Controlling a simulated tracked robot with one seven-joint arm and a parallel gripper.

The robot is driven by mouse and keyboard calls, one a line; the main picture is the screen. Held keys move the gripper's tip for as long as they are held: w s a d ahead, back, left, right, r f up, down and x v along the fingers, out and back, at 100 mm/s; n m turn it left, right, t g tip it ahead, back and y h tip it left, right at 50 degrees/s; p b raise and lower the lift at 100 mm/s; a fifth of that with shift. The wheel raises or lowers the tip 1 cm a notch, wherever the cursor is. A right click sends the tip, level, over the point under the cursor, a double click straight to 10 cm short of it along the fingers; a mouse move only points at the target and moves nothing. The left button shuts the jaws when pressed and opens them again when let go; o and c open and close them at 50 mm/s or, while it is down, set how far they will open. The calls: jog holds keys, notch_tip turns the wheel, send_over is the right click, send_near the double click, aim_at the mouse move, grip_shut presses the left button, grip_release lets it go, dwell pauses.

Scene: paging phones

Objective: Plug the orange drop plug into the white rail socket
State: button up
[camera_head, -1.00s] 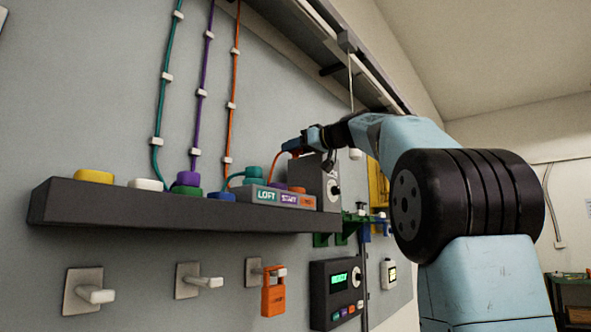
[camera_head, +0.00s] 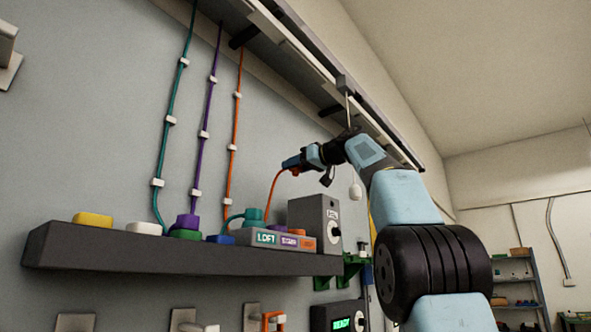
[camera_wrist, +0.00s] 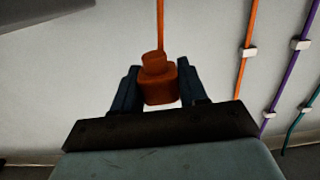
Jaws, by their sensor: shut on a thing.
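My gripper (camera_head: 296,162) is shut on the orange drop plug (camera_wrist: 158,80), which shows between the two fingers in the wrist view. The orange cord leads away from the plug and, in the head view, hangs down toward the rail. The plug is held in the air above the rail (camera_head: 140,258), apart from it. The white rail socket (camera_head: 145,228) sits on the rail between the yellow socket (camera_head: 93,219) and the green one (camera_head: 185,234). The purple plug (camera_head: 187,222) stands at the green socket.
A grey box with a knob (camera_head: 315,220) stands at the rail's right end. Teal, purple and orange cords run up the wall. A white pull (camera_head: 355,190) hangs near my arm. Air above the rail's left is clear.

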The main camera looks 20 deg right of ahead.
dwell(0.4)
jog(key=s+a, duration=1.2)
jog(key=a, duration=0.5)
jog(key=s+a, duration=1.2)
jog(key=a, duration=0.4)
jog(key=shift+s+a, duration=0.25)
jog(key=shift+a, duration=0.15)
dwell(1.7)
